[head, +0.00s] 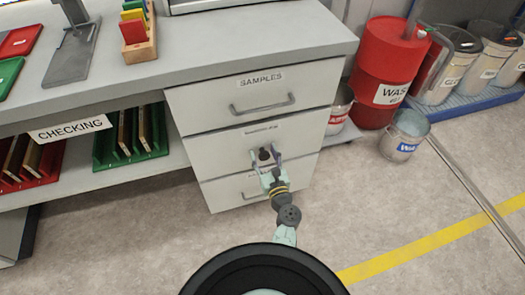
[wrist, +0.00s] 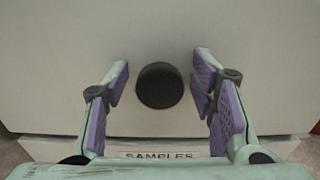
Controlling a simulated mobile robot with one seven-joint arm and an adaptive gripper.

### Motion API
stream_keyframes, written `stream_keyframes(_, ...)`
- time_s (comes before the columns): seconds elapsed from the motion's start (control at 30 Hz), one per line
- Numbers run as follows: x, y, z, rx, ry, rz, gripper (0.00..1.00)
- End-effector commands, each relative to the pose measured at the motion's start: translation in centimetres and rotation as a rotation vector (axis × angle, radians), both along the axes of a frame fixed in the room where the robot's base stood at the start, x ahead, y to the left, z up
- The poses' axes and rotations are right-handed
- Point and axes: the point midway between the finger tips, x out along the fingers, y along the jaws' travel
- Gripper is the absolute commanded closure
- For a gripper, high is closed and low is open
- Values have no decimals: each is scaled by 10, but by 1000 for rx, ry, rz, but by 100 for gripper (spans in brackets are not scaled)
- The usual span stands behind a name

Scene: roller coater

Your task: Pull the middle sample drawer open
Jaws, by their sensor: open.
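The middle drawer (head: 222,148) of a pale grey cabinet is shut, its front flush with the drawers above and below. A dark round knob (head: 264,153) sticks out from its front; it also shows in the wrist view (wrist: 160,85). My gripper (head: 266,158) is in front of this drawer. In the wrist view its two purple-padded fingers (wrist: 160,88) stand open on either side of the knob, with a gap on both sides. A label reading SAMPLES (wrist: 158,156) shows at the bottom of the wrist view, partly hidden by my gripper.
The top drawer (head: 205,100), labelled SAMPLES, has a bar handle (head: 262,105). The bottom drawer (head: 222,190) has a handle partly behind my gripper. A red drum (head: 387,65) and buckets stand to the right. Shelves (head: 75,178) with trays lie left. Floor in front is clear.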

Motion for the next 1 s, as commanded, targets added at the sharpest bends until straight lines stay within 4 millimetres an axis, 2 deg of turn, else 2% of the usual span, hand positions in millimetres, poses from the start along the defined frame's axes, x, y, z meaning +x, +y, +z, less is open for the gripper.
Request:
stream_keyframes(0.17,0,0,0,0,0,0,50)
stream_keyframes(0.9,0,0,0,-1,-1,0,99)
stream_keyframes(1.0,0,0,0,-1,-1,0,100)
